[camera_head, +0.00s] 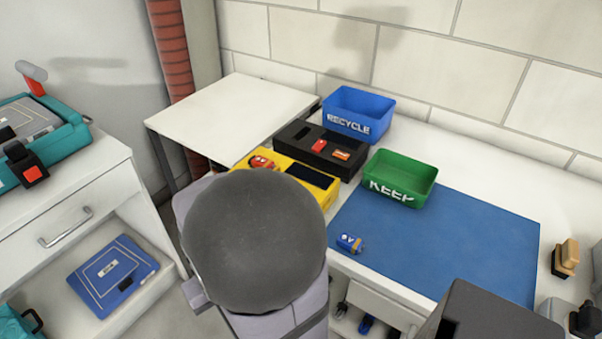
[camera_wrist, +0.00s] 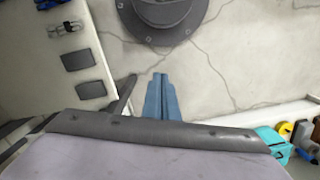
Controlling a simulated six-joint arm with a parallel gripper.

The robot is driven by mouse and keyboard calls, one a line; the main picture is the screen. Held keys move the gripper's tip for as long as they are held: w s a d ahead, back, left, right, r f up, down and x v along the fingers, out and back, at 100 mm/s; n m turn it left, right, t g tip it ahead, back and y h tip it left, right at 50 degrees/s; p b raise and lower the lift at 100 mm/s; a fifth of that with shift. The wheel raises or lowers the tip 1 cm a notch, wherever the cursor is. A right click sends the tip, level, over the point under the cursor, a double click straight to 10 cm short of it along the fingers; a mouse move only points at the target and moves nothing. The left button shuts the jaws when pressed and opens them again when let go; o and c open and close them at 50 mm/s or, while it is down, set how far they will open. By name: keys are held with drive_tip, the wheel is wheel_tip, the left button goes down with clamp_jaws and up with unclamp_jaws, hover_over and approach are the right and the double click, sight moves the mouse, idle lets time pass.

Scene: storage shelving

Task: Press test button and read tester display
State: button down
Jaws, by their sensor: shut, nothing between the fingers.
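A yellow box (camera_head: 325,197) with a red part (camera_head: 263,162) at its left and a dark panel (camera_head: 306,175) on top stands on the bench, partly hidden by my arm. Behind it, a black box (camera_head: 306,148) has a dark slot, a red button-like part (camera_head: 319,145) and an orange-red patch (camera_head: 341,155). I cannot tell which one is the tester, nor read any display. A small blue battery-like block (camera_head: 349,242) lies on the blue mat. My gripper's blue fingers (camera_wrist: 160,97) are together and empty in the wrist view, over pale floor, away from these boxes.
A blue RECYCLE bin (camera_head: 357,122) and a green KEEP bin (camera_head: 392,184) stand behind the blue mat (camera_head: 455,235). A white side table (camera_head: 225,110) is at left of them. A drawer cabinet (camera_head: 75,205) holds a teal case (camera_head: 75,135). Most of the mat is clear.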

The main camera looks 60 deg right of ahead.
drive_tip(key=s+d+r+m+t+y+p, duration=0.15)
drive_tip(key=s+d+r+m+p, duration=0.3)
drive_tip(key=r+p, duration=0.6)
drive_tip(key=s+d+r+m+y+p, duration=0.2)
drive_tip(key=s+d+r+m+p, duration=0.35)
drive_tip(key=p, duration=0.75)
drive_tip(key=s+d+r+m+t+y+p, duration=0.1)
drive_tip(key=s+d+r+m+y+p, duration=0.3)
drive_tip(key=r+p, duration=0.7)
drive_tip(key=w+d+r+t+h, duration=0.1)
drive_tip(key=w+d+r+t, duration=0.4)
drive_tip(key=w, duration=0.4)
drive_tip(key=shift+w+d+r+m, duration=0.25)
drive_tip(key=shift+d+r, duration=0.3)
drive_tip(key=shift+d, duration=0.6)
drive_tip(key=shift+s+f+h, duration=0.1)
drive_tip(key=shift+f+h, duration=0.05)
drive_tip(key=shift+h, duration=0.1)
wheel_tip(320, 180, down, 6)
drive_tip(key=b, duration=0.5)
drive_tip(key=shift+f, duration=0.15)
drive_tip(key=shift+f+b, duration=0.9)
drive_tip(key=shift+f, duration=0.2)
